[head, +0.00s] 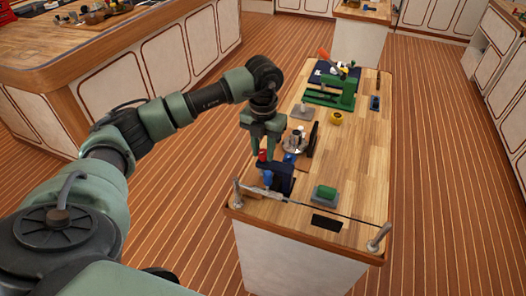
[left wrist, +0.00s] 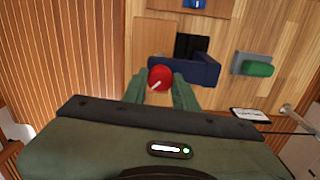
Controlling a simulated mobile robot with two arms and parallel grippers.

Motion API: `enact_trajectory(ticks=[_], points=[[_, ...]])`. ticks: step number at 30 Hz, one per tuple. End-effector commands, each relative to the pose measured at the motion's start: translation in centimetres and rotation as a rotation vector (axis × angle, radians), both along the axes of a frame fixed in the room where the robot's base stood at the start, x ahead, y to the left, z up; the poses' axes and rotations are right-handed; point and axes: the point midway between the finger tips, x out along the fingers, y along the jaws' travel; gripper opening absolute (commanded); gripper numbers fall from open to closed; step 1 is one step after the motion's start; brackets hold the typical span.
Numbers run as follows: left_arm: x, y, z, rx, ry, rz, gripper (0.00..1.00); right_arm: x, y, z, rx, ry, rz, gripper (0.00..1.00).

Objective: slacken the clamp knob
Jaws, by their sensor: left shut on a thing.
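The clamp knob (left wrist: 160,77) is red with a pale mark and sits at the near left of a dark blue clamp body (left wrist: 198,72). In the head view the red knob (head: 262,155) shows just below my left gripper (head: 264,151), and the blue clamp body (head: 283,177) stands near the front left of the wooden bench. My left gripper points down, with its two green fingers on either side of the knob, shut on it. The fingers hide part of the knob's sides. My right gripper is not in view.
A green block on a grey base (head: 325,194) lies right of the clamp. A round metal fixture (head: 294,144) and an upright dark disc (head: 313,139) stand close behind it. A yellow ring (head: 336,118) and a green vise (head: 331,92) are farther back. The bench's right side is mostly clear.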

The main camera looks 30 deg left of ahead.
Motion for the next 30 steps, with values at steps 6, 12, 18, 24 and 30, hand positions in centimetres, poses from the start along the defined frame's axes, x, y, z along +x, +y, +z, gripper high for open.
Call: enact_trajectory(ticks=[6, 12, 18, 24, 30], points=[[0.05, -0.02, 0.01, -0.001, -0.002, 0.175, 0.00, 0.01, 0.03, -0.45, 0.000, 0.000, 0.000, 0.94], [0.08, -0.04, 0.05, -0.001, -0.002, 0.291, 0.00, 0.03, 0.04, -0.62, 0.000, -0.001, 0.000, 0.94], [0.09, -0.04, 0.09, -0.001, -0.002, 0.361, 0.00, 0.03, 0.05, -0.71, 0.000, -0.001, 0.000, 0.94], [0.10, -0.03, 0.11, -0.001, -0.002, 0.388, 0.00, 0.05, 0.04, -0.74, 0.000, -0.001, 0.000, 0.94], [0.11, -0.02, 0.13, 0.000, -0.003, 0.391, 0.00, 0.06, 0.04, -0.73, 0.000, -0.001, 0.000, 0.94]])
